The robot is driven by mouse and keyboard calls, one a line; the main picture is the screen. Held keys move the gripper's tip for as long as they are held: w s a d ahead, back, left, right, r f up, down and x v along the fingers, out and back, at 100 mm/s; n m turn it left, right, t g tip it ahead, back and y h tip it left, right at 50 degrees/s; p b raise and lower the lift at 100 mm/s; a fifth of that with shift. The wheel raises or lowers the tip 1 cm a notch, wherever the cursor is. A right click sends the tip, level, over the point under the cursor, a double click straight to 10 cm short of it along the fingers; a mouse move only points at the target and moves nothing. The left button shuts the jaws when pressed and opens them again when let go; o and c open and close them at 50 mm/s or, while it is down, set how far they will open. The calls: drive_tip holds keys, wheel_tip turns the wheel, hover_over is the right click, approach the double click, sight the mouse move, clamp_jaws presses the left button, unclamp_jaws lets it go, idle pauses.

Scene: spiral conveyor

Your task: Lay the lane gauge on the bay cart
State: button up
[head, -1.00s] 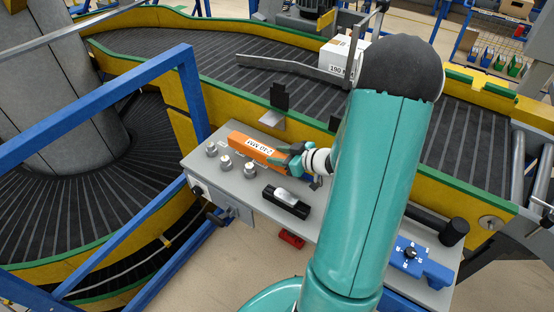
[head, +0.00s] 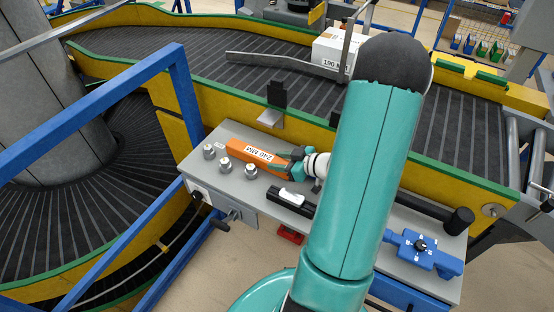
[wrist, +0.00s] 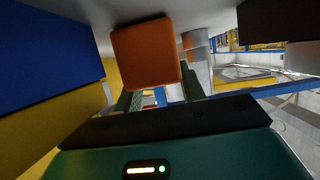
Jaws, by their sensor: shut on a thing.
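The orange bar marked 240 MM (head: 255,153), which looks like the lane gauge, is low over the grey worktop (head: 222,188). I cannot tell whether it touches the top. My gripper (head: 293,160) is shut on its right end. In the wrist view the orange end (wrist: 147,53) shows between the green fingers (wrist: 160,97). The grey worktop stands beside the conveyor; I cannot tell whether it is the bay cart, and I see no other clear cart. My arm hides part of the worktop.
Several silver knobs (head: 224,164) stand close in front of the bar. A black holder with a white piece (head: 291,198) lies nearby. A blue fixture (head: 424,255) sits at the right end. The conveyor's yellow wall (head: 215,100) runs behind; a blue frame (head: 183,90) rises left.

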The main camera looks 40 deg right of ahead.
drive_tip(key=shift+s+r, duration=0.1)
drive_tip(key=shift+s, duration=0.2)
drive_tip(key=shift+w, duration=0.1)
drive_tip(key=o, duration=1)
drive_tip(key=shift+d, duration=0.1)
drive_tip(key=v, duration=1.2)
